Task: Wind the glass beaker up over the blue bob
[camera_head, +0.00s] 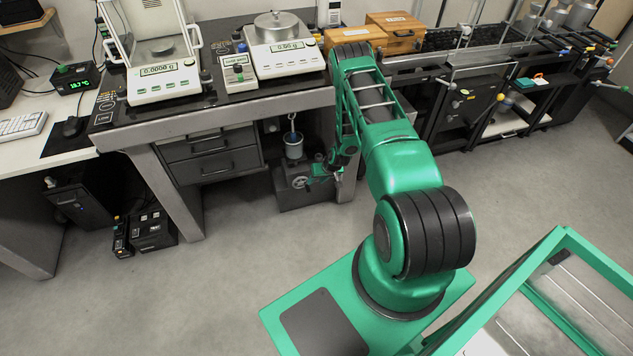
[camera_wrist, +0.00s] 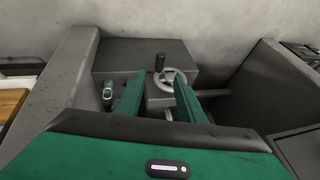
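The glass beaker (camera_head: 294,150) stands below the weighing table, on a dark lifting stand (camera_head: 300,196). A thin hanger with a blue part (camera_head: 291,136) comes down at the beaker's mouth; how deep the bob sits is too small to tell. The stand's round handwheel (camera_head: 299,183) faces out; the wrist view shows this wheel (camera_wrist: 174,78) with an upright black crank knob (camera_wrist: 160,62). My gripper (camera_head: 318,179) is beside the stand. In the wrist view its two green fingers (camera_wrist: 159,82) are apart, with the wheel between and beyond them and nothing clearly gripped.
The table's stone top (camera_head: 215,117) carries two balances (camera_head: 163,80) (camera_head: 287,58). Drawers (camera_head: 212,153) stand left of the stand, and a thick table leg (camera_head: 169,194) further left. The floor (camera_head: 240,240) in front is clear.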

